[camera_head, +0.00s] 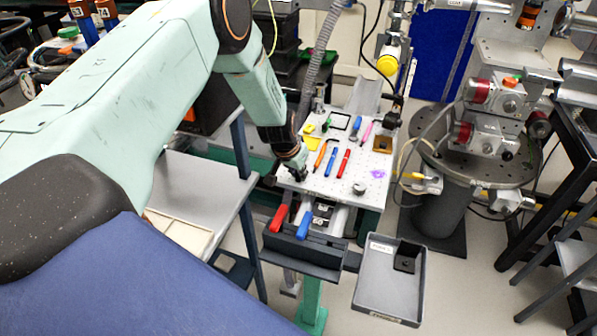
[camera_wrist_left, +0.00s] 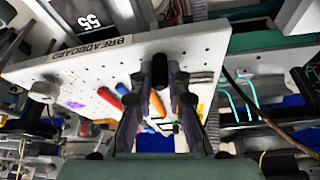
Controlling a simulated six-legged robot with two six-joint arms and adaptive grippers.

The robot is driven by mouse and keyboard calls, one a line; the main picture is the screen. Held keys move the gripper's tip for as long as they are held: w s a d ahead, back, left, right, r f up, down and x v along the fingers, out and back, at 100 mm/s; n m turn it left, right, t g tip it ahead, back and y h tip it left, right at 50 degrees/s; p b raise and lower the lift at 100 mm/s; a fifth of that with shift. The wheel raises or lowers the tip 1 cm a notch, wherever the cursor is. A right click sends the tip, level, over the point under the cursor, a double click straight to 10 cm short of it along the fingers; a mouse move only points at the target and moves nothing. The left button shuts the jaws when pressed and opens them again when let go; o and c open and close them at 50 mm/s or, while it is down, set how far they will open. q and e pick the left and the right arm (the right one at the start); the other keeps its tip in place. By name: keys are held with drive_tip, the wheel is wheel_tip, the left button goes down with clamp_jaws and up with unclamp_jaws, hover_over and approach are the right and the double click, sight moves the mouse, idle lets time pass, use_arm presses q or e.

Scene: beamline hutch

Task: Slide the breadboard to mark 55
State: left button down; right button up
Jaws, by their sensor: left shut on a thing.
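The breadboard (camera_head: 328,187) is a white plate with holes on a rail stand in the middle of the head view. A number plate reading 55 (camera_wrist_left: 88,21) shows beside the board's labelled edge. A plate that seems to read 60 (camera_head: 320,221) shows in front of the board. My right gripper is not in view.
Pens, yellow notes and a small metal cylinder (camera_head: 359,188) lie on the board. Red (camera_head: 279,217) and blue (camera_head: 304,225) handles stand in a dark holder in front. A grey tray (camera_head: 372,286) is at front right. A round metal stand (camera_head: 443,205) is to the right.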

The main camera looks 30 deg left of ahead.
use_arm(q)
drive_tip(key=shift+s, duration=0.2)
drive_tip(key=c, duration=1.8)
unclamp_jaws()
drive_tip(key=o, duration=0.5)
drive_tip(key=shift+w+f, duration=0.15)
drive_tip(key=shift+w, duration=0.25)
drive_tip(key=shift+s+r, duration=0.2)
drive_tip(key=shift+r, duration=0.15)
